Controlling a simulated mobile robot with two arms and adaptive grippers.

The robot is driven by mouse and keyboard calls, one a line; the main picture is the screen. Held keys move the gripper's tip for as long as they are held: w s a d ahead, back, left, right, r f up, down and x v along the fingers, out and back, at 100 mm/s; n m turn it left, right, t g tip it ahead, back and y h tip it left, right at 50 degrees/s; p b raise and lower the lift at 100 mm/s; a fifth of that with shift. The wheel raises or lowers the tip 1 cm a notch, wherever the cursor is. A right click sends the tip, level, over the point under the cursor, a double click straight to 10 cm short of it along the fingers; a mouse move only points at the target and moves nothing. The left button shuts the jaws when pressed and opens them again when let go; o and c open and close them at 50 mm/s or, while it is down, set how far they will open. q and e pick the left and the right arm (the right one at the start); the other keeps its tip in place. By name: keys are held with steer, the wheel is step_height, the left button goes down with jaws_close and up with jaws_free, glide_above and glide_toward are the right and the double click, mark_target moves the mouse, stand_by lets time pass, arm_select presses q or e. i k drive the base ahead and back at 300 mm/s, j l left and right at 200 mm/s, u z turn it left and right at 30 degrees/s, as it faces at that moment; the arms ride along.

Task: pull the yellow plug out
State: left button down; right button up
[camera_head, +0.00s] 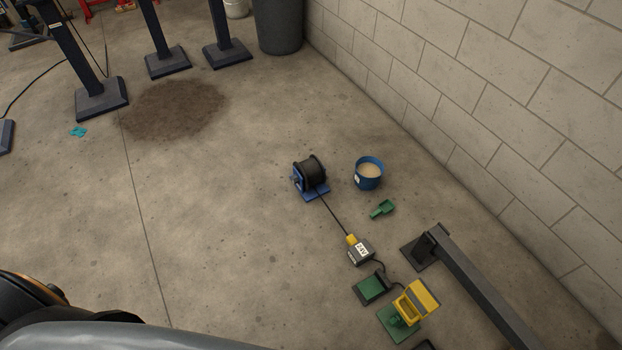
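The yellow plug (351,240) is small and sits at the upper end of a grey box with white labels (361,252) on the floor. It touches the box and looks seated in it. A dark cable runs from the plug up and left to a cable reel (311,175) with a black drum and blue frame. Another dark cable leaves the box's lower right side. Neither of my grippers is in view, and nothing holds the plug.
A blue bucket (368,173), a green scoop (382,209), a green-topped pad (370,288) and a yellow-and-green device (413,303) stand nearby. A dark metal post (480,285) lies to the right, before the block wall (470,90).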

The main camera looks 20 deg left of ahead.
mark_target(351, 239)
steer(key=z, duration=0.35)
steer(key=i+j+z, duration=0.15)
steer(key=z, duration=0.15)
steer(key=i+j+z, duration=0.15)
steer(key=j+z, duration=0.15)
steer(key=i+j+z, duration=0.1)
steer(key=j+z, duration=0.25)
